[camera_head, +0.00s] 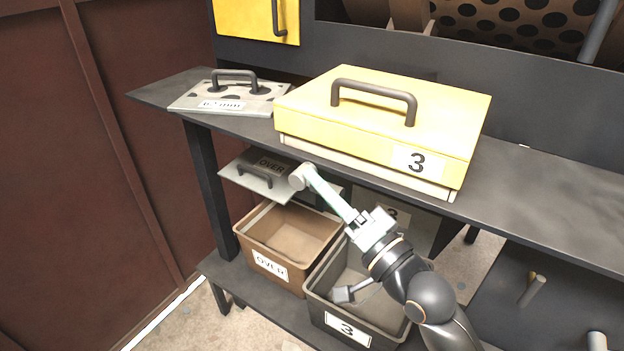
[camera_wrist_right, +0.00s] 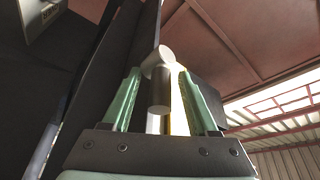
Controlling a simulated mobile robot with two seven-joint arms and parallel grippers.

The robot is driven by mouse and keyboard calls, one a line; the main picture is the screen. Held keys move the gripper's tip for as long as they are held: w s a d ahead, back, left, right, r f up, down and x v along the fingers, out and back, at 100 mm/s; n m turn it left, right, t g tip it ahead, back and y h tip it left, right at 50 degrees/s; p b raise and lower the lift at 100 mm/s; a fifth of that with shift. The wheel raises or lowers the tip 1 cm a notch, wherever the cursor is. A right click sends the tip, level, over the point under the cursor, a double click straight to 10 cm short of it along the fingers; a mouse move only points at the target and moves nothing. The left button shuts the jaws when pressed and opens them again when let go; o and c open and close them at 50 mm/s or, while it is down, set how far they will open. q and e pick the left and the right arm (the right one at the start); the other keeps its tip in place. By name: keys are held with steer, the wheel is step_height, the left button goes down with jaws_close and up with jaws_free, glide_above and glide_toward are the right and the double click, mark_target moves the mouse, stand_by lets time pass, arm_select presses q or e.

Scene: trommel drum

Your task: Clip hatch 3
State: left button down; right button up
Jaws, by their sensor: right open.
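A yellow hatch cover (camera_head: 400,107) marked 3, with a dark handle (camera_head: 375,95), lies on the dark shelf in the head view. Below the shelf's front edge, my right gripper (camera_head: 313,178) points up and left, open. A grey rounded knob (camera_head: 301,177) is at its fingertips. In the right wrist view, a grey peg with a rounded head (camera_wrist_right: 159,92) lies between the two green fingers of the right gripper (camera_wrist_right: 160,78); I cannot tell whether they touch it. A plate marked 3 (camera_head: 393,211) under the shelf is partly hidden behind the right arm. My left gripper is out of view.
A grey handled plate (camera_head: 229,93) lies on the shelf's left. Below are a flap marked OVER (camera_head: 248,180), a brown OVER bin (camera_head: 258,264) and a grey bin marked 3 (camera_head: 325,312), close beneath my right arm. The shelf's right part (camera_head: 545,195) is clear.

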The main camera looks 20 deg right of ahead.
steer(key=shift+w, duration=0.1)
jaws_close()
stand_by(0.6)
stand_by(0.9)
